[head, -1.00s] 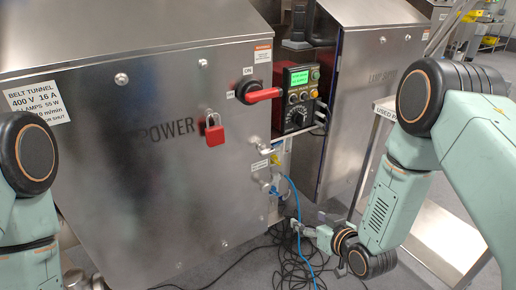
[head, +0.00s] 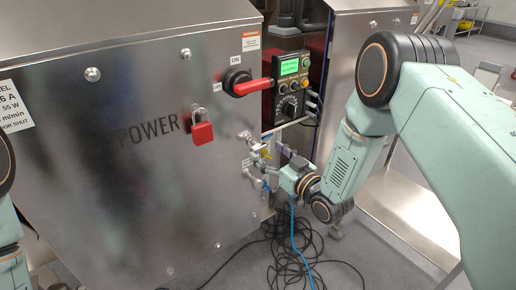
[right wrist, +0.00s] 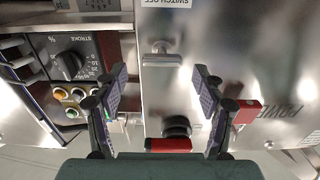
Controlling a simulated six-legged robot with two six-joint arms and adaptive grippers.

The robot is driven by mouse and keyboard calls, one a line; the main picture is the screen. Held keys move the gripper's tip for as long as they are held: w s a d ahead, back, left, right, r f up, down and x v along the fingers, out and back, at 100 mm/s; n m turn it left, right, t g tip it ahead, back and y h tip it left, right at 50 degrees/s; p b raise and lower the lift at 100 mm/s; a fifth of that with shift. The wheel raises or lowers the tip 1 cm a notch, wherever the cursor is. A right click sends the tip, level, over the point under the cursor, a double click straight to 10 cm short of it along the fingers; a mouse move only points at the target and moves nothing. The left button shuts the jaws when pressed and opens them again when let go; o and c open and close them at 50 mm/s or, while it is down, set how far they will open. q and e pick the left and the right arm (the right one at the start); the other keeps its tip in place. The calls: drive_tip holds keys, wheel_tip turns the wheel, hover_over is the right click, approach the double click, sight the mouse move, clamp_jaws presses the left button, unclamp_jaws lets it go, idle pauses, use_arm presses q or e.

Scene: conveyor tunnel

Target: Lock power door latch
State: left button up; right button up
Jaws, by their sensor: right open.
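The power door latch is a small silver T-shaped handle (right wrist: 162,58) on the steel cabinet front in the right wrist view. In the head view the latch (head: 247,138) shows near the door's right edge, below the red-handled switch. My right gripper (head: 268,165) is low and to the right of the latch in the head view. In the right wrist view my right gripper (right wrist: 160,72) is open and empty, and the latch appears between its fingers, apparently ahead of them. My left gripper is out of view.
The red switch handle (head: 254,86) and a red padlock (head: 202,132) are on the POWER door (head: 110,185). A control panel (head: 291,85) with knobs and buttons stands right of the door. Black cables (head: 290,260) lie on the floor; a blue one hangs near my right arm.

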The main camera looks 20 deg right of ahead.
sight(261, 148)
drive_tip(key=b+x, duration=0.1)
drive_tip(key=x, duration=0.2)
drive_tip(key=shift+w+a, duration=0.25)
drive_tip(key=shift+a, duration=0.05)
drive_tip(key=shift+w, duration=0.35)
drive_tip(key=shift+a, duration=0.1)
drive_tip(key=shift+c, duration=0.2)
drive_tip(key=c, duration=1.1)
